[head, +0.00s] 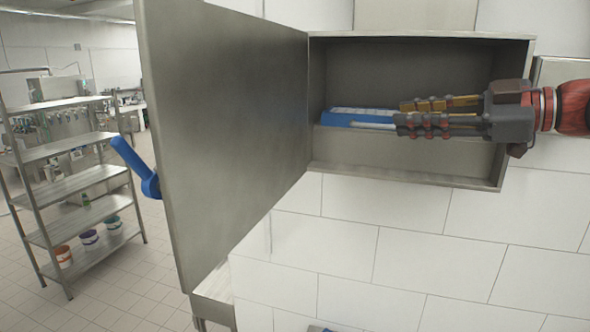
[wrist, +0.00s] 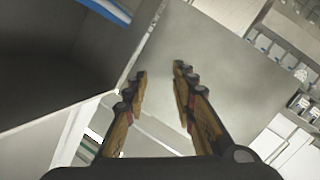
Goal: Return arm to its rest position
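My gripper (head: 402,114) is in front of the open wall cabinet (head: 420,182) in the head view, pointing left. Its fingers are apart, with nothing seen between them. The wrist view also shows the two fingers (wrist: 160,80) spread, with the cabinet door behind them. A blue tray or box (head: 345,118) lies on the cabinet shelf, partly hidden by my fingers. A blue edge also shows at the top of the wrist view (wrist: 112,10). My arm comes in from the right edge of the head view.
The cabinet's steel door (head: 230,130) stands wide open on the left, with a blue handle (head: 137,168) on its outer side. A metal shelf rack (head: 75,190) with several small buckets stands farther left. The tiled wall below the cabinet is mostly clear.

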